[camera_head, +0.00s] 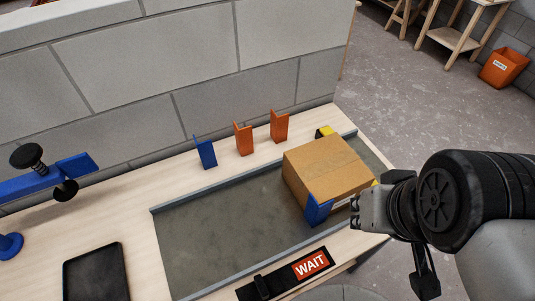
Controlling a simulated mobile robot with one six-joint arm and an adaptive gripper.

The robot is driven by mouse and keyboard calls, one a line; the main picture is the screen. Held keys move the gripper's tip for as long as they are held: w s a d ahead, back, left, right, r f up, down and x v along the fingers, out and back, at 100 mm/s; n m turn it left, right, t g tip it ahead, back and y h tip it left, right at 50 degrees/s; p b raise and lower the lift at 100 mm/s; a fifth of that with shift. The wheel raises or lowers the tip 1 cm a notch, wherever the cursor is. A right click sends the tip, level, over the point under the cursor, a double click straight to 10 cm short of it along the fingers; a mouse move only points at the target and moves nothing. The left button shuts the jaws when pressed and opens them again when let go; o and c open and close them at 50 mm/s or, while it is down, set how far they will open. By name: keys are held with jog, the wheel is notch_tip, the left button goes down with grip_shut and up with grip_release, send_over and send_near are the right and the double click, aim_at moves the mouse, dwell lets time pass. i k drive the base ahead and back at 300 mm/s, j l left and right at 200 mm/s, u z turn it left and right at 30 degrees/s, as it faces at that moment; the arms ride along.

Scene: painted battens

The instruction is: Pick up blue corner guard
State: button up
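One blue corner guard (206,153) stands upright on the pale wooden table behind the grey recessed strip, left of two orange corner guards (243,139) (279,126). A second blue corner guard (317,211) sits against the near lower corner of a cardboard box (330,166). My gripper (358,211) is at the right, beside the box's near right side, close to the second blue guard and far from the standing one. I see no guard between its fingers, and their opening is hard to make out. My gripper and arm hide part of the table's right end.
A yellow and black piece (325,132) is at the box's back corner. A black tray (96,273) and a blue clamp-like device (35,182) are at left. A block wall (150,65) rises behind.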

aim_at(205, 149)
jog(key=j+u, duration=0.1)
jog(key=u, duration=0.4)
jog(key=k+j+u, duration=0.1)
jog(key=u, duration=0.4)
